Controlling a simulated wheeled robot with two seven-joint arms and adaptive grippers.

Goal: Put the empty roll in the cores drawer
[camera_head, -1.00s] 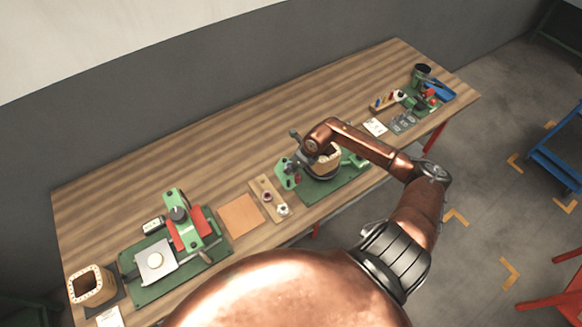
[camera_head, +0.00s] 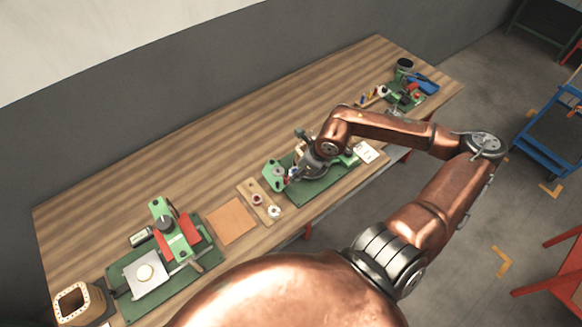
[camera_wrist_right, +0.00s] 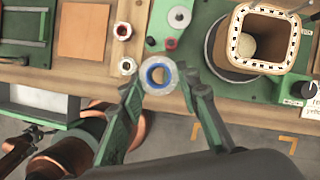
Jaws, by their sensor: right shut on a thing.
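In the wrist view, my right gripper (camera_wrist_right: 158,85) is shut on a small pale ring-shaped roll (camera_wrist_right: 158,74) with a blue inner ring and an open centre.
The winding station with a square coil (camera_wrist_right: 262,38) is to the right in the wrist view. A wooden holder (camera_head: 257,200) carries small spools, beside an orange mat (camera_head: 232,220). A green press station (camera_head: 165,255) is left. Bare tabletop (camera_head: 170,165) lies behind.

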